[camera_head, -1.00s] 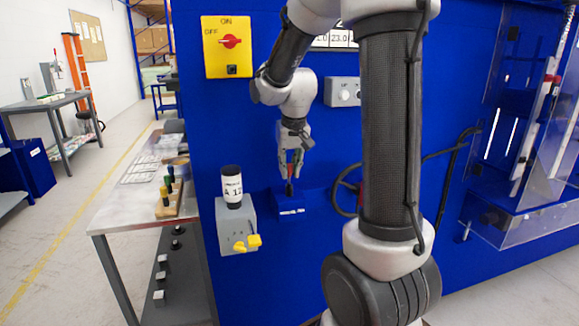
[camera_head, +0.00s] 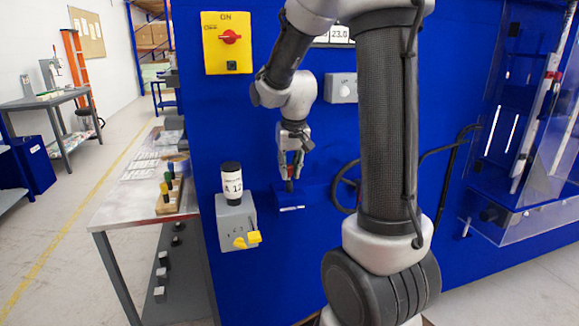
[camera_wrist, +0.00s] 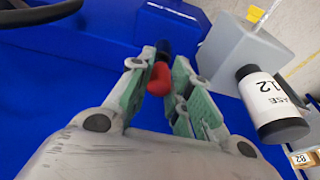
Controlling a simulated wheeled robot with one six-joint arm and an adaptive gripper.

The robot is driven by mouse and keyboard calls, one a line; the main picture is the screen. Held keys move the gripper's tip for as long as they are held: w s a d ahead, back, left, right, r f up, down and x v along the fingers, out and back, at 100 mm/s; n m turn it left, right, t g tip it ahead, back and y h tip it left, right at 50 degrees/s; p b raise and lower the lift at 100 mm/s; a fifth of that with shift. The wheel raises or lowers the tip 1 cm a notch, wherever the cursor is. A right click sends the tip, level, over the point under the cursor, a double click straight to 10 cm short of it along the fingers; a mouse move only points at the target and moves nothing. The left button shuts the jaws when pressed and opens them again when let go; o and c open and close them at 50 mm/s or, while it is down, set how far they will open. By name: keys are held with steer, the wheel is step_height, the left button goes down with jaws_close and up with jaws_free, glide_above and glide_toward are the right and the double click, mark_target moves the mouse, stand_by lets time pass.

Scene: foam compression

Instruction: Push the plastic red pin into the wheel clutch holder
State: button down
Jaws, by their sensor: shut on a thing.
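The red pin (camera_wrist: 160,79) is between the fingers of my gripper (camera_wrist: 164,72), which is shut on it in the wrist view. Its dark lower end (camera_wrist: 163,48) points at the blue surface beyond. In the head view my gripper (camera_head: 291,168) points down just above a small blue ledge (camera_head: 289,199) on the blue machine wall, with a bit of red (camera_head: 290,171) between the fingers. This ledge seems to be the wheel clutch holder, but no socket can be made out. I cannot tell whether the pin's tip touches it.
Left of the ledge, a grey box (camera_head: 235,230) with yellow knobs carries a black-and-white labelled bottle (camera_head: 232,184). A dark handwheel (camera_head: 343,186) is close on the right. A metal table (camera_head: 118,211) stands at the left.

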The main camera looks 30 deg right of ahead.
mark_target(290, 166)
steer(key=shift+f, duration=0.8)
steer(key=c, duration=1.2)
jaws_free()
steer(key=shift+c, duration=0.2)
steer(key=shift+r, duration=0.1)
steer(key=shift+r, duration=2.9)
steer(key=shift+r, duration=0.1)
